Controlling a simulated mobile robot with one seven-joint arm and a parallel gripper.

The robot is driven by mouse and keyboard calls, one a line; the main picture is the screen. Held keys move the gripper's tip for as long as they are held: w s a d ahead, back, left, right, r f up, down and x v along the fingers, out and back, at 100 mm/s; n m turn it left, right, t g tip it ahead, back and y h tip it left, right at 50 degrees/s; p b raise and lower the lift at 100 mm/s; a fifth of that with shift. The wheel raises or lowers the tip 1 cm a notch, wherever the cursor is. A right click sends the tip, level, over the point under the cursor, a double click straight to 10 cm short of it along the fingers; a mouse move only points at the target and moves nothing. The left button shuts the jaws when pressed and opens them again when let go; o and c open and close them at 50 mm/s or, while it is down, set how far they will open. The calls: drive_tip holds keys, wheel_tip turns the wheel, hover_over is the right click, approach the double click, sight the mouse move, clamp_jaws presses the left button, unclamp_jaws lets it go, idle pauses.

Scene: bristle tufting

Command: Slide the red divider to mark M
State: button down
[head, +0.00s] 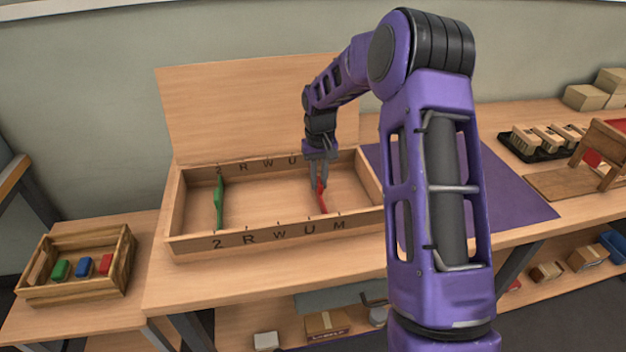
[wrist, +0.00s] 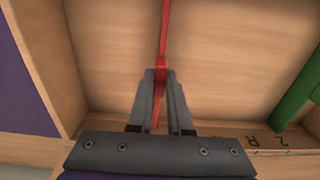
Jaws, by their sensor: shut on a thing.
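The red divider (head: 323,203) stands across the wooden tray (head: 262,236), right of its middle. In the head view its near end appears between letters U and M on the front rail, closer to M (head: 339,225); the exact offset is hard to tell. My gripper (head: 319,184) reaches down into the tray and is shut on the divider. The wrist view shows both fingertips (wrist: 161,74) pinching the red divider (wrist: 164,35). My gripper hides the M on the back rail.
A green divider (head: 218,203) stands near mark 2 at the tray's left. A tall wooden panel (head: 245,110) rises behind the tray. A purple mat (head: 520,205) lies to the right. A crate (head: 75,289) with coloured blocks stands at the left. The tray floor between the dividers is clear.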

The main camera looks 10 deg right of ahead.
drive_tip(key=shift+d, duration=1.25)
drive_tip(key=c, duration=0.8)
unclamp_jaws()
drive_tip(key=shift+c, duration=0.2)
drive_tip(key=shift+r, duration=0.15)
wheel_tip(320, 180, up, 17)
drive_tip(key=p, duration=0.2)
drive_tip(key=shift+r, duration=0.15)
